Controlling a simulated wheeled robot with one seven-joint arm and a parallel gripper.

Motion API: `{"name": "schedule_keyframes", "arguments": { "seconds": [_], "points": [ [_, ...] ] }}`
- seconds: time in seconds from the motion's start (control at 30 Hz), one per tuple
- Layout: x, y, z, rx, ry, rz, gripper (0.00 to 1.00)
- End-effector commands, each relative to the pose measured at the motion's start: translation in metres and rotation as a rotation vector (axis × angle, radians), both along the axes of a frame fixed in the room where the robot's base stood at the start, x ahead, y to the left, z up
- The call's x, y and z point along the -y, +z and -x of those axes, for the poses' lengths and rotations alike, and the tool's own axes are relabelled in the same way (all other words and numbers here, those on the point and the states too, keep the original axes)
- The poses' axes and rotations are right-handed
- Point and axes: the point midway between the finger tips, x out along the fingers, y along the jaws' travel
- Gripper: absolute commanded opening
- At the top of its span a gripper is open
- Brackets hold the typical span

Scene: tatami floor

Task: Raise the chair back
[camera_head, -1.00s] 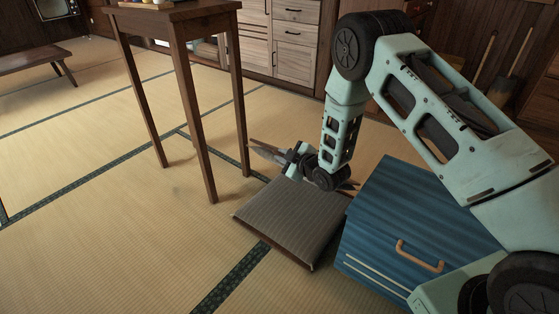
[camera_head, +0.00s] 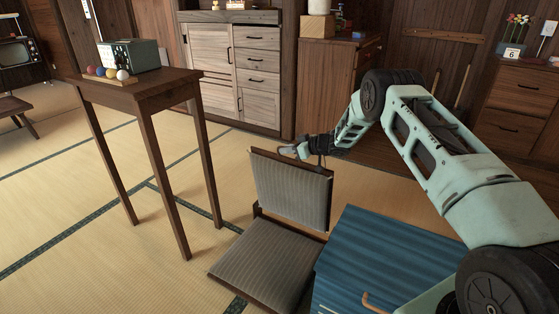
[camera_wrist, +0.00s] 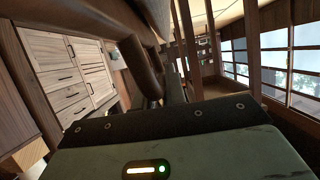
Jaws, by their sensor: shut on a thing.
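The legless floor chair stands on the tatami in the head view. Its grey striped seat (camera_head: 262,262) lies flat on the floor. Its chair back (camera_head: 291,192), grey striped with a dark wooden frame, stands close to upright at the seat's far edge. My gripper (camera_head: 296,151) is at the top edge of the chair back and is shut on it. The fingertips are small and partly hidden there. In the wrist view, dark wooden bars fill the space ahead of my gripper, and its grip is hard to make out.
A tall wooden table (camera_head: 140,88) with colored balls (camera_head: 106,72) and a green device (camera_head: 128,54) stands left of the chair. A blue chest (camera_head: 375,262) is close on the right. Cabinets (camera_head: 238,70) line the back wall. Open tatami lies to the left.

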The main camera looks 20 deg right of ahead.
Motion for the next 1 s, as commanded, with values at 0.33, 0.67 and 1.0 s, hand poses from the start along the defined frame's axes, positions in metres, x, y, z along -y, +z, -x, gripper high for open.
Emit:
{"name": "schedule_keyframes", "arguments": {
  "seconds": [0.33, 0.67, 1.0],
  "points": [
    [0.044, -0.006, -0.029, -0.080, 0.001, -0.098, 0.00],
    [0.068, -0.007, -0.048, -0.080, 0.002, -0.098, 0.00],
    [0.080, -0.005, -0.057, -0.080, 0.003, -0.100, 0.00]
  ]
}}
